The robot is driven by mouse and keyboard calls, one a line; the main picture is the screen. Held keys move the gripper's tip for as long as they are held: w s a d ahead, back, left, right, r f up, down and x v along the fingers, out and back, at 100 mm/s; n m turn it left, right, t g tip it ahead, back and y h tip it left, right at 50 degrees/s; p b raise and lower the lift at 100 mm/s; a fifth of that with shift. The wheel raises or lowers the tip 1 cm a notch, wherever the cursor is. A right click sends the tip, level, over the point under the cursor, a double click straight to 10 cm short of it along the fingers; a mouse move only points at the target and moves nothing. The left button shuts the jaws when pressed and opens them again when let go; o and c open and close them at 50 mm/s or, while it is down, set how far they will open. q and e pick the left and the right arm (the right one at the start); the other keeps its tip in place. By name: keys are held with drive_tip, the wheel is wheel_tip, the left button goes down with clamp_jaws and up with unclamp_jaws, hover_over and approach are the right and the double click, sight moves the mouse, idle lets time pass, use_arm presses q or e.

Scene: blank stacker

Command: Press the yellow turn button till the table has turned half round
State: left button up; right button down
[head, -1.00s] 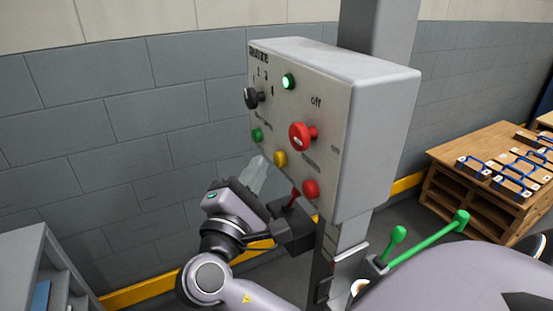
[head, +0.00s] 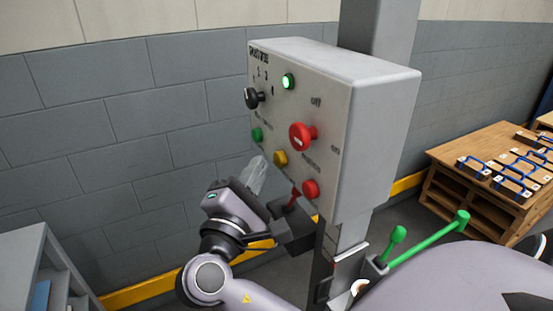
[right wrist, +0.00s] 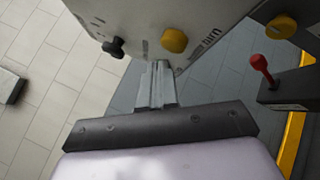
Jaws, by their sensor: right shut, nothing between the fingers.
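The yellow turn button (head: 280,158) sits low on the face of a grey control box, between a green button and a red one. It also shows in the right wrist view (right wrist: 174,40), near the lettering "turn". My right gripper (head: 262,162) is shut and empty. Its fingertips are close to the yellow button, just left of it in the head view. In the right wrist view the fingertips (right wrist: 160,66) are just below the button, and I see no clear contact. The turning table cannot be made out for certain. My left gripper is not in view.
The control box (head: 385,130) also carries a black knob (head: 254,97), a lit green lamp (head: 289,81), a large red knob (head: 301,136) and a red button (head: 310,189). A red-tipped lever (right wrist: 262,64) stands below. A wooden pallet stand (head: 440,200) is at right.

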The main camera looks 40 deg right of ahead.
drive_tip(key=shift+d, duration=0.2)
drive_tip(key=shift+s+d, duration=0.1)
drive_tip(key=shift+d, duration=0.15)
